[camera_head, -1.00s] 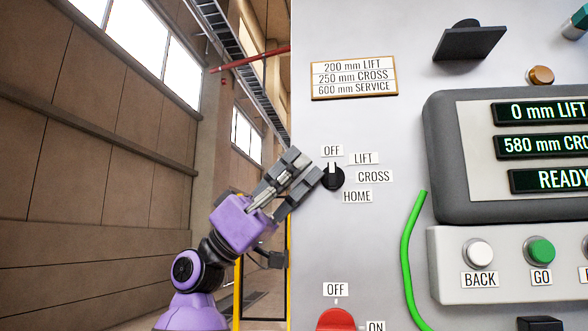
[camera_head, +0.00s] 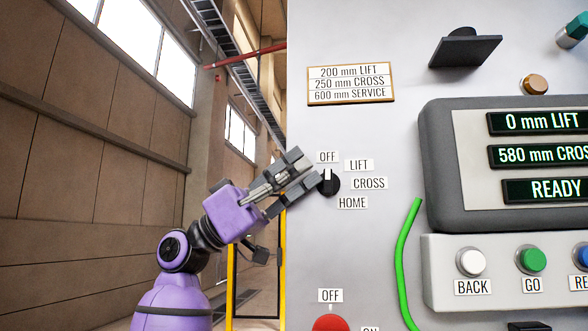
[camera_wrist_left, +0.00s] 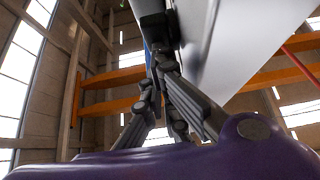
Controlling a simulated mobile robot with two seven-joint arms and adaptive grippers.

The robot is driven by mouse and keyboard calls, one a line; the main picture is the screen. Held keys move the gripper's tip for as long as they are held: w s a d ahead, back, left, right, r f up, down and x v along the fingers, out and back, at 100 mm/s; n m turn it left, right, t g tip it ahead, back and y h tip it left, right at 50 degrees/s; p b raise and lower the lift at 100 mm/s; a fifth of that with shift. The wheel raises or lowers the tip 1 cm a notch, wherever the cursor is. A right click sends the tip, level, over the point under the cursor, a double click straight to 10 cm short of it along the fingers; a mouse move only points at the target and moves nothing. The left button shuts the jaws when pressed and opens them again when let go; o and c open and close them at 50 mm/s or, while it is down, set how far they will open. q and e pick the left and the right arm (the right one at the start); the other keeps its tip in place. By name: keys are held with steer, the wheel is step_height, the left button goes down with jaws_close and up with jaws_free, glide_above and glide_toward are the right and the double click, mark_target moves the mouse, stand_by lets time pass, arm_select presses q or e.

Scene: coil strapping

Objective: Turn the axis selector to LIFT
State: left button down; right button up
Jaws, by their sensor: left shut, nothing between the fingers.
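The axis selector is a small black knob (camera_head: 329,185) on the grey panel, with labels OFF, LIFT (camera_head: 359,165), CROSS and HOME around its upper and right sides. Its white mark points up at OFF (camera_head: 327,157). My left gripper (camera_head: 309,174) reaches in from the left, its fingertips at the knob's left edge and covering part of it. The fingers are shut with nothing between them; whether they touch the knob I cannot tell. In the left wrist view the fingers (camera_wrist_left: 165,72) run up toward a dark block beside the panel edge. My right gripper is out of view.
A display (camera_head: 545,156) reads 0 mm LIFT, 580 mm CROSS and READY. BACK (camera_head: 471,262) and GO (camera_head: 532,259) buttons sit below it. A green cable (camera_head: 403,262) hangs right of the selector. A red knob (camera_head: 331,323) is below. A black bracket (camera_head: 464,49) juts out above.

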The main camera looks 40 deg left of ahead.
mark_target(311, 157)
arm_select(q)
steer(key=d+r+g+y+p, duration=0.1)
steer(key=p, duration=0.2)
steer(key=w+d+r+g+y+p, duration=0.1)
steer(key=y+p, duration=0.1)
steer(key=shift+r+p, duration=0.1)
steer(key=shift+p, duration=0.3)
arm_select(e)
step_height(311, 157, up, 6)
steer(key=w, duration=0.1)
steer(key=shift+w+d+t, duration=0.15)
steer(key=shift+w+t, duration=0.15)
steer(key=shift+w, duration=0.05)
arm_select(q)
steer(key=shift+w, duration=0.1)
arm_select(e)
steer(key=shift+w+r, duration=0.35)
